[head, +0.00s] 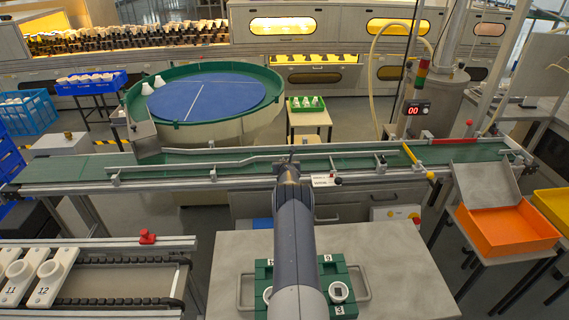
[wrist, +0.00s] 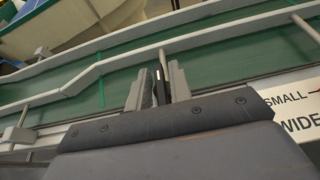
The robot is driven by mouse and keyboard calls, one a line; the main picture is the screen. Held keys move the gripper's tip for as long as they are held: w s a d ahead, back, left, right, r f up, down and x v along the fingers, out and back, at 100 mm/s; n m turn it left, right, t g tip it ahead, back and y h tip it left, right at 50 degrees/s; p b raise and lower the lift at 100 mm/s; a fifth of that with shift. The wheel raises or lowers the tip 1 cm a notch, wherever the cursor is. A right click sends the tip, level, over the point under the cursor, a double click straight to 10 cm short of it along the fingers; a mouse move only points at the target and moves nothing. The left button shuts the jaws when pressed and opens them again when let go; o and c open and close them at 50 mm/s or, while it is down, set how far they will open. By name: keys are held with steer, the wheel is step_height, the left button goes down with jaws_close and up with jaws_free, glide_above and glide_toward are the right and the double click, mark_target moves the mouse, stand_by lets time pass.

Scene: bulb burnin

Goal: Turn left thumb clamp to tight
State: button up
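My gripper (head: 290,167) reaches over the front edge of the green conveyor (head: 75,170), near the middle of its front guide rail. In the wrist view, its two grey fingers (wrist: 158,86) stand either side of a narrow dark upright piece (wrist: 160,88). This piece may be the thumb clamp, but its shape is mostly hidden. I cannot tell whether the fingers press on it. A rail bracket (wrist: 17,136) shows at left in the wrist view, apart from the fingers; it also shows in the head view (head: 213,175).
A SMALL/WIDE sign (head: 323,180) sits on the conveyor front, just right of my gripper. More brackets stand along the rail at left (head: 115,179) and right (head: 381,165). A blue turntable (head: 205,97) lies behind. An orange bin (head: 507,231) stands at right.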

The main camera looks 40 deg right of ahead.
jaws_close()
steer(key=b, duration=0.3)
steer(key=shift+w+d+b, duration=0.1)
steer(key=shift+d+b, duration=0.05)
steer(key=shift+b, duration=0.15)
